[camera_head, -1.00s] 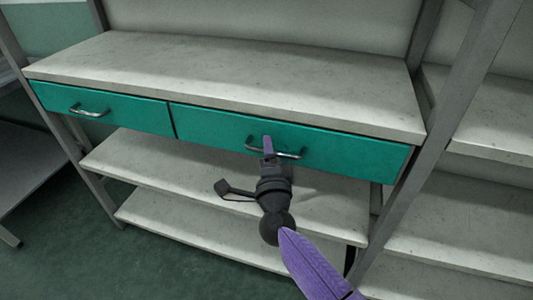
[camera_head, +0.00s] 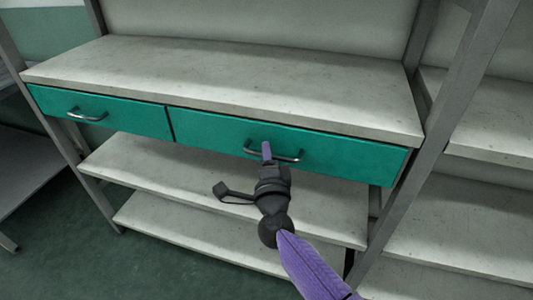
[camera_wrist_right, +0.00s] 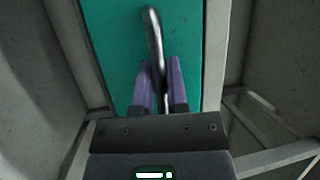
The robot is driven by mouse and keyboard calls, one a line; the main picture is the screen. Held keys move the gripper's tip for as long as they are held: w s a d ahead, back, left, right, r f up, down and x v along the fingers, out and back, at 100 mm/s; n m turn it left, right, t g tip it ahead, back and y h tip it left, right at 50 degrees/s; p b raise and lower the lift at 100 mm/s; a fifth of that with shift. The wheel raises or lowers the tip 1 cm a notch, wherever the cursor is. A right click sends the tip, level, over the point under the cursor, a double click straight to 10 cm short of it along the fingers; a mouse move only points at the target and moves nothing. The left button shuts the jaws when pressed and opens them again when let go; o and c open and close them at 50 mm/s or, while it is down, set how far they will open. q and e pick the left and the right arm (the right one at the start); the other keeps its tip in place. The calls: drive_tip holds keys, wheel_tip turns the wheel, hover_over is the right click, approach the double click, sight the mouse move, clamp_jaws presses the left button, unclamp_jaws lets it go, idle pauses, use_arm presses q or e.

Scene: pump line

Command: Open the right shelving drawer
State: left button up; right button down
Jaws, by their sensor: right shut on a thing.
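The right drawer (camera_head: 350,155) has a wide teal front under the grey shelf top, and no gap shows between it and the frame. Its curved metal handle (camera_head: 290,157) also shows in the right wrist view (camera_wrist_right: 152,35). My right gripper (camera_head: 267,151) is at the middle of this handle. In the right wrist view, its purple fingers (camera_wrist_right: 161,82) stand on either side of the handle bar and are shut on it. My left gripper is not in view.
A smaller teal left drawer (camera_head: 100,112) with its own handle is shut beside it. Below are two grey shelves (camera_head: 145,160). A grey metal upright (camera_head: 425,150) stands right of the drawer, with more shelves beyond. The shelf top (camera_head: 230,75) is bare.

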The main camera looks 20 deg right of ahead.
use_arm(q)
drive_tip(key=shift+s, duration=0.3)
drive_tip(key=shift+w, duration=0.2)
